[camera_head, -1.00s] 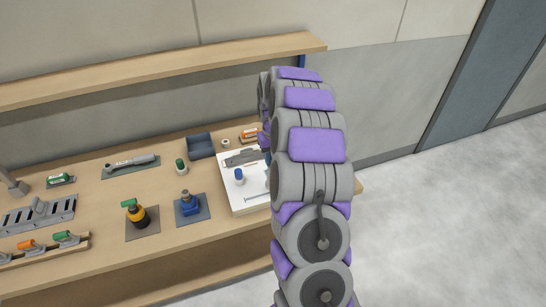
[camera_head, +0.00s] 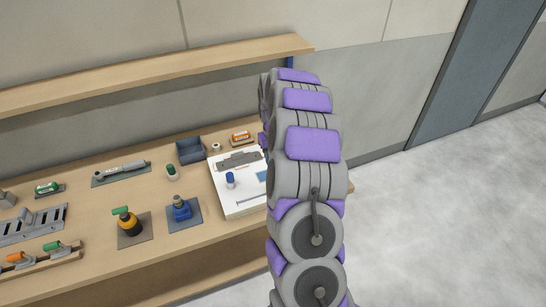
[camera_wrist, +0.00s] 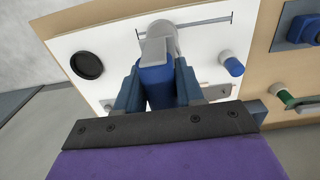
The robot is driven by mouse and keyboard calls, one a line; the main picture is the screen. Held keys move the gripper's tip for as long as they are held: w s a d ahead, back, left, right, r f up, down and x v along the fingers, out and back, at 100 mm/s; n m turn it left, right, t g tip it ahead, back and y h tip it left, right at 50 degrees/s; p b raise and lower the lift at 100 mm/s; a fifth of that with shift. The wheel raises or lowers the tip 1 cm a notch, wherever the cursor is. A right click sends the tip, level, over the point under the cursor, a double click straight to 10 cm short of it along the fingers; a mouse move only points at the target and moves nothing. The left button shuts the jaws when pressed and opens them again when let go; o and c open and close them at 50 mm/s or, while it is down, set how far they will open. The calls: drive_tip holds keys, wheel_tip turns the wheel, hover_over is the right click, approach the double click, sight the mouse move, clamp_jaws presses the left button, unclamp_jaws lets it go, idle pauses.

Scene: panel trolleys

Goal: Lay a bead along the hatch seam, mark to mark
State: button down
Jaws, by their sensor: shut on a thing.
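My gripper (camera_wrist: 157,92) is shut on a blue-bodied tool (camera_wrist: 156,86) with a pale grey block and a rounded light end in front. The white panel (camera_wrist: 105,40) lies beyond it in the wrist view. A thin dark seam line (camera_wrist: 208,20) with a short cross mark at each end runs across the panel; the tool's front overlaps part of it. Whether the tip touches the panel I cannot tell. In the head view the white panel (camera_head: 232,208) lies at the bench's right end, and my arm hides the gripper and part of the panel.
Open floor (camera_head: 440,220) lies right.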

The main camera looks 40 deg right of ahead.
drive_tip(key=shift+d, duration=0.2)
drive_tip(key=shift+s+d+p, duration=0.15)
drive_tip(key=shift+s+d, duration=0.1)
drive_tip(key=shift+d, duration=0.5)
drive_tip(key=shift+s+d+p, duration=0.15)
drive_tip(key=shift+s+d, duration=0.1)
drive_tip(key=shift+d, duration=0.6)
drive_tip(key=shift+s+d, duration=0.3)
drive_tip(key=shift+d, duration=0.5)
wheel_tip(320, 180, up, 5)
drive_tip(key=shift+r+p, duration=0.1)
drive_tip(key=shift+p, duration=0.8)
